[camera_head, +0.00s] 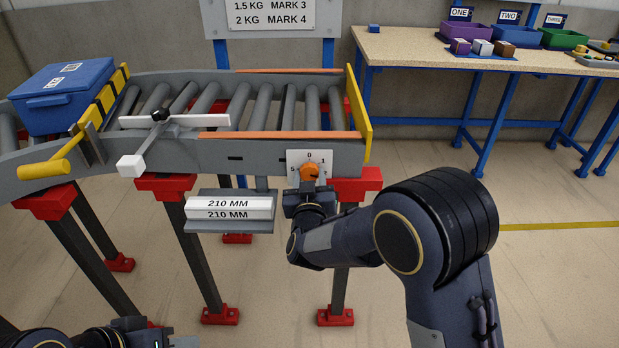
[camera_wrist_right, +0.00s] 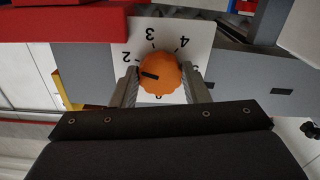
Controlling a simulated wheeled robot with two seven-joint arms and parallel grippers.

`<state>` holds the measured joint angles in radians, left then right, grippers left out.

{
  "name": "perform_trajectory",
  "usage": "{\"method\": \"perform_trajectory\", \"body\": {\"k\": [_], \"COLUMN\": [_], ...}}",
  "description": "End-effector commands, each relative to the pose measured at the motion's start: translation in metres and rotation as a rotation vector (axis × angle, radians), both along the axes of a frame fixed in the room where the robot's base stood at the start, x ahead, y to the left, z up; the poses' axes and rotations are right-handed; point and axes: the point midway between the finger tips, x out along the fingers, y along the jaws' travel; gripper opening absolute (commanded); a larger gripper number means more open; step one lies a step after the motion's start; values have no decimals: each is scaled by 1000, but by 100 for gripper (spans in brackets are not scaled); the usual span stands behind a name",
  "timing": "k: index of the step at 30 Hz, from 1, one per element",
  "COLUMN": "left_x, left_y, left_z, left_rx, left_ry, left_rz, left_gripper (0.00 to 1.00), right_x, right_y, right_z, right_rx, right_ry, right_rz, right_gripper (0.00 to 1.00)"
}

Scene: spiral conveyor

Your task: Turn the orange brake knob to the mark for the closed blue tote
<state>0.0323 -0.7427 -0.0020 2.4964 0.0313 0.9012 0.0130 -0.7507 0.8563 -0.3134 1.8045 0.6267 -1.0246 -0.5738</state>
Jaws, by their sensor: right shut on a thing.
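The orange brake knob (camera_head: 309,171) sits on a white dial plate (camera_head: 295,159) on the conveyor's front side. My right gripper (camera_head: 309,192) is shut on the knob. In the right wrist view the fingers hold the knob (camera_wrist_right: 168,73) from both sides. Its dark pointer points left, just below the 2; the 1 is hidden behind a finger. The closed blue tote (camera_head: 62,97) stands on the rollers at the left, behind a yellow-black bar. Its label is too small to read. My left gripper (camera_head: 165,338) is low at the bottom left, partly cut off.
A sign (camera_head: 272,14) reads 1.5 KG MARK 3 and 2 KG MARK 4; its top is cut off. A workbench (camera_head: 410,50) holds coloured bins.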

Motion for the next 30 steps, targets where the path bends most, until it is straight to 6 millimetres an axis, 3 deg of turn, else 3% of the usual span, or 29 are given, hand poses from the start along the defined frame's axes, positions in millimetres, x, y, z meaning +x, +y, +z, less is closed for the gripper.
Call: {"method": "perform_trajectory", "body": {"k": [8, 9, 13, 23, 30], "left_x": [0, 0, 0, 0, 0], "left_y": [0, 0, 0, 0, 0], "left_z": [0, 0, 0, 0, 2], "left_rx": [0, 0, 0, 0, 0], "left_ry": [0, 0, 0, 0, 0], "left_rz": [0, 0, 0, 0, 0], "left_gripper": [36, 36, 36, 36, 36], "right_x": [-1, -1, -1, -3, -38], "right_y": [0, 0, 0, 0, 1], "right_z": [-3, -3, -2, -1, -1], "right_rx": [-1, -1, 0, 1, 1], "right_ry": [6, 6, 5, 2, 4], "right_rz": [1, 1, 1, 1, 4], "right_gripper": [19, 45, 62, 63, 63]}}
